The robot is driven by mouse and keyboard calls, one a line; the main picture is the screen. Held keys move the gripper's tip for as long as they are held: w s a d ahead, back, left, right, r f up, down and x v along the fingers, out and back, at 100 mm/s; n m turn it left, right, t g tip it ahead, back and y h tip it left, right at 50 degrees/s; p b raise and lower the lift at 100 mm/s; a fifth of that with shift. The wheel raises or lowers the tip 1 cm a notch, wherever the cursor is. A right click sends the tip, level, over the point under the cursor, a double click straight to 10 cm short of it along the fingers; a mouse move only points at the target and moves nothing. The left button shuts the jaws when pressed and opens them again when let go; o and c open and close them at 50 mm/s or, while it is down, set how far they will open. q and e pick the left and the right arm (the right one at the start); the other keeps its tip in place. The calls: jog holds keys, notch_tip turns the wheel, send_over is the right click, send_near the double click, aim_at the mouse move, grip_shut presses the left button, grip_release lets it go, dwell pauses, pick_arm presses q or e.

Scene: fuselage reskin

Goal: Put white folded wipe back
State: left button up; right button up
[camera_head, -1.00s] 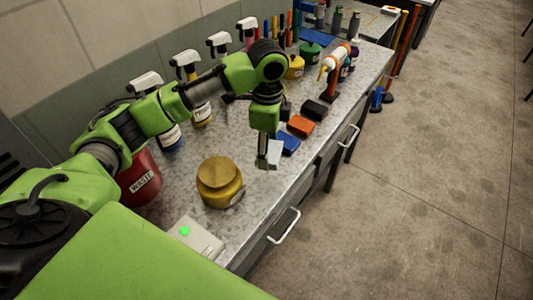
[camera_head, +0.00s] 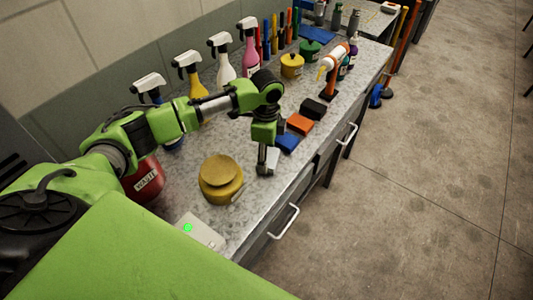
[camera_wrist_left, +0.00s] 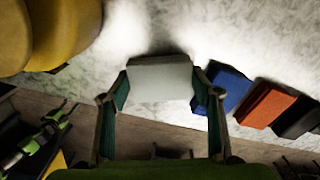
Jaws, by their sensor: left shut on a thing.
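The white folded wipe (camera_wrist_left: 160,78) is held between the two fingers of my left gripper (camera_wrist_left: 160,92). In the head view the wipe (camera_head: 273,157) shows as a pale patch beside the left gripper (camera_head: 265,168), partly hidden by it. The gripper points down, low over the grey speckled counter (camera_head: 238,225) near its front edge. I cannot tell whether the wipe touches the counter. A blue folded block (camera_head: 287,143) lies just to the right of the wipe. My right gripper is not in view.
Orange (camera_head: 300,124) and black (camera_head: 314,108) blocks continue the row beyond the blue one. A yellow lidded tin (camera_head: 221,182) stands left of the gripper, with a red WASTE container (camera_head: 148,182) farther left. Spray bottles (camera_head: 222,58) line the wall.

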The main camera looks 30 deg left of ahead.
pick_arm(q)
jog(key=shift+f, duration=0.2)
jog(key=o, duration=0.7)
jog(key=shift+r, duration=0.6)
notch_tip(320, 180, up, 11)
jog(key=b, duration=0.3)
jog(key=shift+r, duration=0.15)
